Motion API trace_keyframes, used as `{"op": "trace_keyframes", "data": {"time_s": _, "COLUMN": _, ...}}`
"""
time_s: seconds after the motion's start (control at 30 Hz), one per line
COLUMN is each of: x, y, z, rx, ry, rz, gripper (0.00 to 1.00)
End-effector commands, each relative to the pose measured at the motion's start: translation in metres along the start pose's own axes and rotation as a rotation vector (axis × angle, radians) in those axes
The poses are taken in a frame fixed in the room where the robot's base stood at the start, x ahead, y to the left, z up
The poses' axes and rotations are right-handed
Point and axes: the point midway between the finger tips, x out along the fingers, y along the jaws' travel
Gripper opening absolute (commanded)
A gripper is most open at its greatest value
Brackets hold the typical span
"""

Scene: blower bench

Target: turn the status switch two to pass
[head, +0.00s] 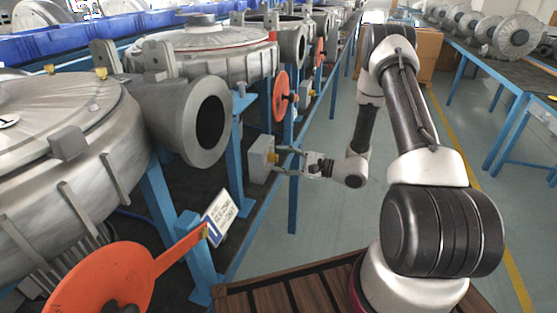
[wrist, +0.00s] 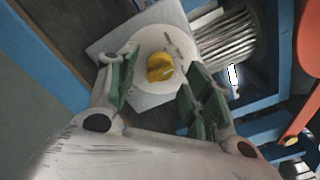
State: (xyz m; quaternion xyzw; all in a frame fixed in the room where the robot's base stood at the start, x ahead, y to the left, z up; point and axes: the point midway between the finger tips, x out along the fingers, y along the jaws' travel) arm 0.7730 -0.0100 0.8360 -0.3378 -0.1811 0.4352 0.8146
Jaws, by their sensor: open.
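A pale grey switch box (head: 260,160) is mounted beside a blue post on the bench's aisle side. In the wrist view its square plate carries a round white dial with a yellow knob (wrist: 160,67). No number or pass mark on it is readable. My gripper (head: 287,162) is in front of the box, pointing left at it. In the wrist view my gripper (wrist: 156,75) is open, with one green-padded finger on each side of the knob. I cannot tell whether either finger touches it. In the head view my fingers partly cover the knob side.
Large metal blowers (head: 185,110) line the left bench. An orange disc (head: 281,95) is above and behind the switch box, and a larger orange disc (head: 105,280) is at front left. A tilted sign (head: 219,217) stands nearer me. The grey aisle floor (head: 310,235) is clear.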

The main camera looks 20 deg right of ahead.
Motion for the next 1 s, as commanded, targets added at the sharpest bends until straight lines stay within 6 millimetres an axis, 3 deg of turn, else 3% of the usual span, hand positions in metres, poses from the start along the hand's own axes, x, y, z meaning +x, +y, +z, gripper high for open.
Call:
{"op": "trace_keyframes", "data": {"time_s": 0.13, "x": 0.0124, "y": 0.0003, "z": 0.0001, "rx": 0.001, "ry": -0.001, "rz": 0.001, "gripper": 0.5}}
{"op": "trace_keyframes", "data": {"time_s": 0.4, "x": 0.0143, "y": 0.0001, "z": -0.0002, "rx": 0.001, "ry": 0.001, "rz": 0.0, "gripper": 0.5}}
{"op": "trace_keyframes", "data": {"time_s": 0.67, "x": 0.0141, "y": 0.0002, "z": -0.0001, "rx": 0.001, "ry": 0.001, "rz": 0.001, "gripper": 0.05}}
{"op": "trace_keyframes", "data": {"time_s": 1.0, "x": 0.014, "y": 0.0004, "z": -0.0001, "rx": 0.036, "ry": 0.001, "rz": 0.001, "gripper": 0.05}}
